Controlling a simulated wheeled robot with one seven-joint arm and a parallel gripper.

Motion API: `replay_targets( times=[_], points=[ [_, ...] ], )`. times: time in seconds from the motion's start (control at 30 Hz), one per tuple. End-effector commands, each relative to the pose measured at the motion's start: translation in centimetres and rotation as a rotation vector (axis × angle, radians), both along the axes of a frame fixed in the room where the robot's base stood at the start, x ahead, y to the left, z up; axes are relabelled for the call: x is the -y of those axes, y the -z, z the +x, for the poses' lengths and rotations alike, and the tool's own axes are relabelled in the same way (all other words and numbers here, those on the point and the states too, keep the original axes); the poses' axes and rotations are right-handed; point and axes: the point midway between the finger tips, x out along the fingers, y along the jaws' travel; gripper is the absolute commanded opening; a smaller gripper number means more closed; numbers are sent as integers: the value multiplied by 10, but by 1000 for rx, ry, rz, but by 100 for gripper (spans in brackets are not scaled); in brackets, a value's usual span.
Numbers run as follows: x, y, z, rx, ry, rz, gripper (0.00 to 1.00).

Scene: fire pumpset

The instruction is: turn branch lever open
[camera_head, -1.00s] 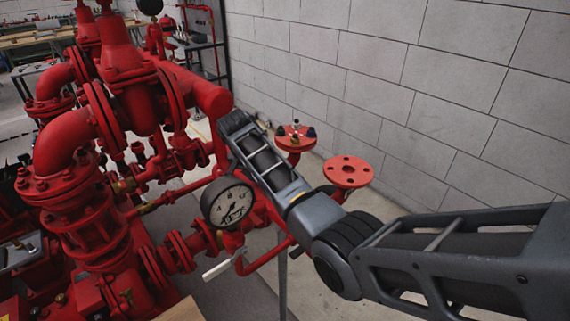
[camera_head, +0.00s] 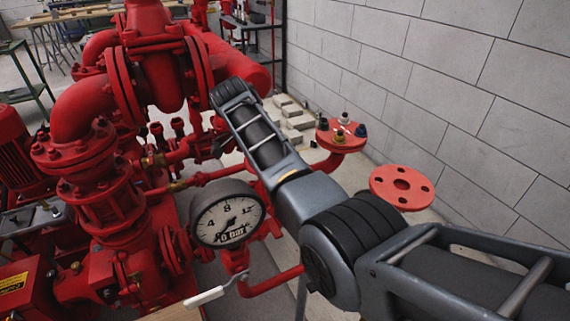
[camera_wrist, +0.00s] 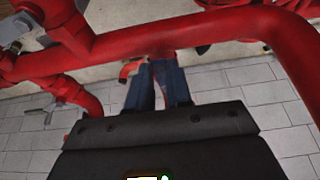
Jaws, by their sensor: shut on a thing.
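In the wrist view my gripper (camera_wrist: 158,88) shows two dark blue fingers close together, with a small curved red piece (camera_wrist: 130,68) at their tips. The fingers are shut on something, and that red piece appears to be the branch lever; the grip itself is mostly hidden. In the head view my arm reaches up and left over the red pump pipework, and its far end hides the fingers. A white-handled lever (camera_head: 205,297) sits below the pressure gauge (camera_head: 228,214), apart from my gripper.
A large red pipe (camera_wrist: 180,35) crosses the wrist view above the fingers. A grey lever (camera_wrist: 42,112) is on the pipework at left. Red flanged outlets (camera_head: 402,187) and (camera_head: 340,133) stand right of my arm, before a grey block wall (camera_head: 470,110).

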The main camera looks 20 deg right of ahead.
Motion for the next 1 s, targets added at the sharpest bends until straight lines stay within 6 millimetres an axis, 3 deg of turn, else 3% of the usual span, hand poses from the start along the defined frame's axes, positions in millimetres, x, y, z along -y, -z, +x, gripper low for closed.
replay_targets(
  times=[0.37,0.4,0.63,1.0],
  points=[
    [-5,-3,1,5,-1,5,0],
    [-5,-4,1,5,-1,5,21],
    [-3,-2,1,4,0,4,43],
    [-3,-5,1,2,1,2,46]
  ],
)
